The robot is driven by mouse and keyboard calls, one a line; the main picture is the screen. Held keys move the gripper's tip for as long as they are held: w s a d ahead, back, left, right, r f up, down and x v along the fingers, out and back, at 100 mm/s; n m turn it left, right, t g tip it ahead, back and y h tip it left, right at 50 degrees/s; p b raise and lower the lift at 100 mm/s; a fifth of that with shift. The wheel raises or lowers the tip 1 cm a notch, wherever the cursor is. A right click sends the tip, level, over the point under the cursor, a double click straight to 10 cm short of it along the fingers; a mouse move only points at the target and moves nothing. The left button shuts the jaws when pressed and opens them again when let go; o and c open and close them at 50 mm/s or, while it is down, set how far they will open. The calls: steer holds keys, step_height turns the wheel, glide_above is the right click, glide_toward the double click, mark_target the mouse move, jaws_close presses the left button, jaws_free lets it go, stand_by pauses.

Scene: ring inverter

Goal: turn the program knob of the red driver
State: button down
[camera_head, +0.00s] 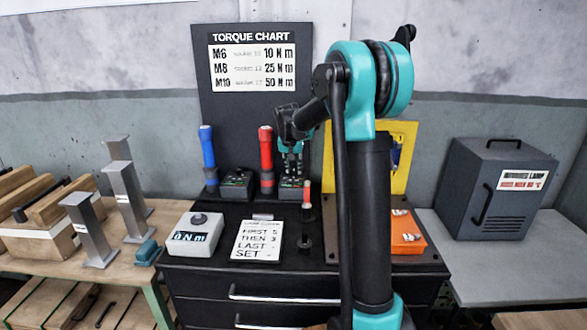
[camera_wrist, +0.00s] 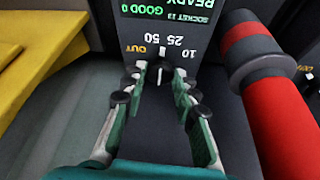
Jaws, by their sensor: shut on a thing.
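The red driver (camera_head: 266,150) stands upright in its holder beside a dark control box (camera_head: 292,193). It also shows at the right of the wrist view (camera_wrist: 285,125), with a black collar. The box carries the program knob (camera_wrist: 160,74), small and dark with a white mark, below the upside-down labels OUT, 50, 25 and 10. I cannot tell surely which label the mark points at. My gripper (camera_head: 291,172) reaches down over the box. In the wrist view its fingers (camera_wrist: 160,80) are closed around the knob. The display (camera_wrist: 170,8) reads READY, GOOD 0, SOCKET 13.
A blue driver (camera_head: 208,152) and its box (camera_head: 237,184) stand to the left. A torque chart (camera_head: 252,68) hangs behind. A note card (camera_head: 257,240) and a grey meter (camera_head: 190,237) lie in front. A yellow panel (camera_head: 408,165) stands to the right.

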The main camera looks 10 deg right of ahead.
steer(key=m+h, duration=0.1)
steer(key=m, duration=0.2)
steer(key=shift+a+m+g, duration=0.15)
steer(key=shift+m+g, duration=0.15)
steer(key=shift+m, duration=0.1)
steer(key=c, duration=1.2)
jaws_free()
steer(key=v, duration=1.2)
steer(key=shift+w, duration=0.1)
